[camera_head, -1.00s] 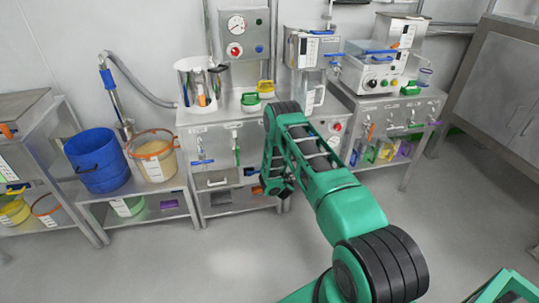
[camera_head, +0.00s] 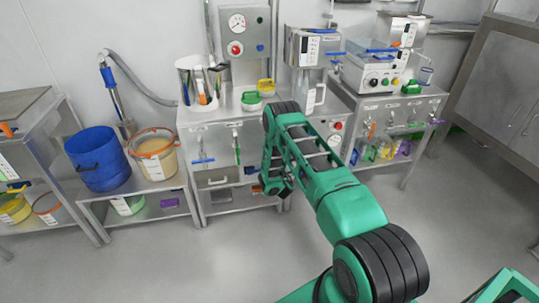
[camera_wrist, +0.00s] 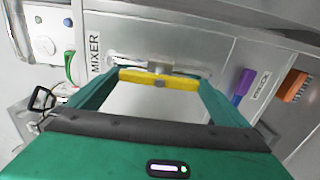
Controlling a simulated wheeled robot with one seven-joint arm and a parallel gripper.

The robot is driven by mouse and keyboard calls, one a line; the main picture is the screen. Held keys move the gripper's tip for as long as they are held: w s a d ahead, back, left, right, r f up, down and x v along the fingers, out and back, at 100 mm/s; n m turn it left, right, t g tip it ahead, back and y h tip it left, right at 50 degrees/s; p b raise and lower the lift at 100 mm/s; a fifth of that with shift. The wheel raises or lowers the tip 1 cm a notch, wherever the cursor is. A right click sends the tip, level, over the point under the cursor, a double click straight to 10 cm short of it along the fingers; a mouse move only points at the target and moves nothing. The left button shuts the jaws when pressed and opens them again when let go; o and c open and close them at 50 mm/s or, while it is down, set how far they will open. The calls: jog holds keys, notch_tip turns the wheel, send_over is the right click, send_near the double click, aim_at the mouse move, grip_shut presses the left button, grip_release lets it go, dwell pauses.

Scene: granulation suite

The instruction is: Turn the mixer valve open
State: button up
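The mixer valve has a yellow bar handle (camera_wrist: 158,79) on a metal stem, beside the "MIXER" label (camera_wrist: 95,52) on the steel panel in the wrist view. The bar lies crosswise in the picture. My gripper (camera_wrist: 160,78) is open wide, with one green finger near each end of the bar. I cannot tell whether the fingers touch it. In the head view my gripper (camera_head: 274,183) is low at the front of the middle steel cabinet, and my arm hides the yellow handle there.
In the wrist view a green handle (camera_wrist: 68,66) is to the left, a purple lever (camera_wrist: 242,82) and an orange one (camera_wrist: 297,87) to the right. In the head view a blue bucket (camera_head: 97,160) stands on the left bench. The floor in front (camera_head: 215,262) is clear.

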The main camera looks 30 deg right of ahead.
jog(key=shift+s, duration=0.1)
jog(key=shift+s, duration=0.25)
jog(key=v, duration=1)
dwell(0.3)
